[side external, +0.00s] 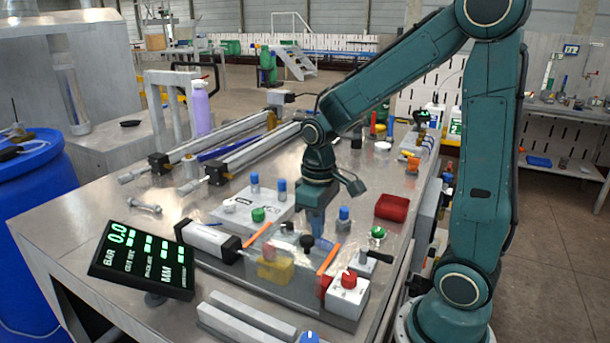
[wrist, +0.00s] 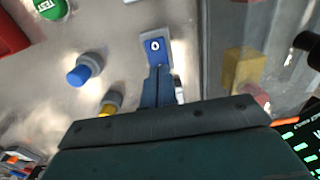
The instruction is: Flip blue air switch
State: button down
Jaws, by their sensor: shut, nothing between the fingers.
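The blue switch (wrist: 155,46) shows in the wrist view as a small blue face with a white round mark, set in a pale metal plate. My gripper (wrist: 158,74) is shut and empty, its fingertips just below the switch in that view. Whether they touch it I cannot tell. In the side view my gripper (side external: 318,230) points down over the table behind the clear-covered fixture. I cannot make out the switch there; my gripper seems to hide it.
A blue-capped cylinder (side external: 343,213) stands beside my gripper; a red tray (side external: 392,207) and a green button (side external: 378,232) lie to the right. The clear-covered fixture (side external: 290,268), with a black knob (side external: 307,241), is in front. A display (side external: 143,261) stands at the left.

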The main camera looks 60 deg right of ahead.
jog(key=shift+f, duration=0.65)
dwell(0.5)
jog(key=shift+r, duration=3.55)
jog(key=shift+s+r, duration=0.1)
jog(key=s+a+r+t, duration=0.5)
jog(key=s+a+r, duration=0.1)
jog(key=s, duration=0.4)
jog(key=shift+t, duration=0.3)
